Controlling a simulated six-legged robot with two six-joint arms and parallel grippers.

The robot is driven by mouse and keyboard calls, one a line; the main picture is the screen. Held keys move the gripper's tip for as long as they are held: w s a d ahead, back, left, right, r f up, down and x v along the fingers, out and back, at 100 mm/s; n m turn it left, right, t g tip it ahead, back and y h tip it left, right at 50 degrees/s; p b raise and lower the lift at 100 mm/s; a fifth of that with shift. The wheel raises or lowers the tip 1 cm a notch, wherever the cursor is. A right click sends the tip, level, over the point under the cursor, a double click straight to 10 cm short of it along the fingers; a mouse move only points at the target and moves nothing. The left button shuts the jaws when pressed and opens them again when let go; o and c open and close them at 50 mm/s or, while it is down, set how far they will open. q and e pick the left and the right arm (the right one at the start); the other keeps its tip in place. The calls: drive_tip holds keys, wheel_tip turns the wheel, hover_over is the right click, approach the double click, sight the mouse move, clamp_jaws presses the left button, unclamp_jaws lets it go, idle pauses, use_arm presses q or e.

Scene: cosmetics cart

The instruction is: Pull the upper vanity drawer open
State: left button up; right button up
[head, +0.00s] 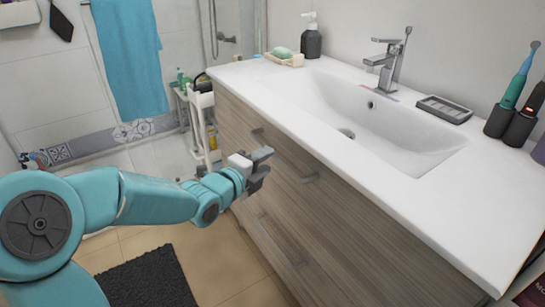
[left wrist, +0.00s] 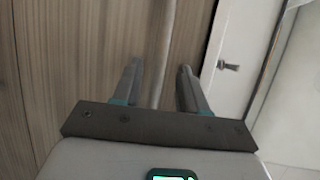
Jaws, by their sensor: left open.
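The vanity has a wood-grain front with an upper drawer (head: 335,205) that looks flush with the cabinet. Its long grey bar handle (head: 300,170) runs along the drawer's upper part, its far end partly behind my gripper. My left gripper (head: 264,160) is open at the far part of this handle. In the left wrist view its two fingers (left wrist: 159,88) are spread, and a pale bar, the handle (left wrist: 163,45), runs between them. I cannot tell whether either finger touches it. My right gripper is not in view.
A lower handle (head: 280,241) sits on the front below. The white countertop (head: 300,110) with basin overhangs the drawers. A narrow white cart (head: 203,125) stands beyond the vanity. A dark mat (head: 148,280) lies on the floor, with open floor before the vanity.

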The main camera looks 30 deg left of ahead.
use_arm(q)
drive_tip(key=shift+w+f, duration=0.2)
drive_tip(key=shift+w, duration=1)
drive_tip(key=shift+w+f, duration=0.15)
drive_tip(key=shift+w, duration=1)
clamp_jaws()
drive_tip(key=shift+f, duration=0.1)
